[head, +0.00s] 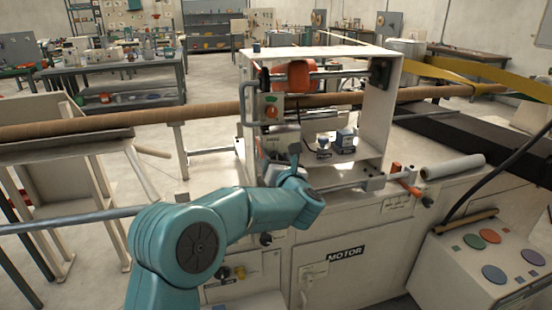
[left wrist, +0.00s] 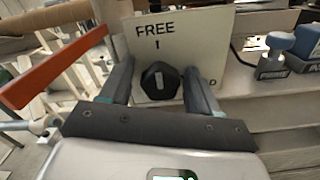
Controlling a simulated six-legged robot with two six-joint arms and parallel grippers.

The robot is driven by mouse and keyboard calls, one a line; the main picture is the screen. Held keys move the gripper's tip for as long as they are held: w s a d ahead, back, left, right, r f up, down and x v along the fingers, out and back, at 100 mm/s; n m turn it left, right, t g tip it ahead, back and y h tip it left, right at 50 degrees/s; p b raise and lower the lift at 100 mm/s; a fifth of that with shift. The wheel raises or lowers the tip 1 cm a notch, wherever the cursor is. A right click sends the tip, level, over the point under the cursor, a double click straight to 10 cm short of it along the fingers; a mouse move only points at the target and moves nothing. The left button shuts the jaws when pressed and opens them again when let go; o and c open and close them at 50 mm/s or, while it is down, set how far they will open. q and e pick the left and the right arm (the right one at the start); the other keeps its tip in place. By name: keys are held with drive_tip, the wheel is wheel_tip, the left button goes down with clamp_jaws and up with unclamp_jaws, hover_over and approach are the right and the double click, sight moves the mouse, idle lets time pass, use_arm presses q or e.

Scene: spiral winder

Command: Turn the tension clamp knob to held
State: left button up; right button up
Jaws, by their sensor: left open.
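The tension clamp knob (left wrist: 160,82) is black, with a pale mark on its face that points up toward the word FREE. A second word at the plate's lower right is mostly hidden by a finger; only a D shows. My left gripper (left wrist: 157,78) is open, one finger on each side of the knob. I cannot tell whether the fingers touch it. In the head view my left gripper (head: 283,143) is at the front of the winder's cream frame (head: 371,110), and the knob cannot be made out.
An orange bar (left wrist: 50,68) is close on the left in the wrist view. Blue-grey blocks (left wrist: 306,42) stand right of the plate. In the head view a long brown tube (head: 100,123) runs through the winder, and a console with coloured buttons (head: 494,262) stands at the right.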

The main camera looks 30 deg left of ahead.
use_arm(q)
drive_tip(key=c, duration=1)
drive_tip(key=shift+c, duration=0.2)
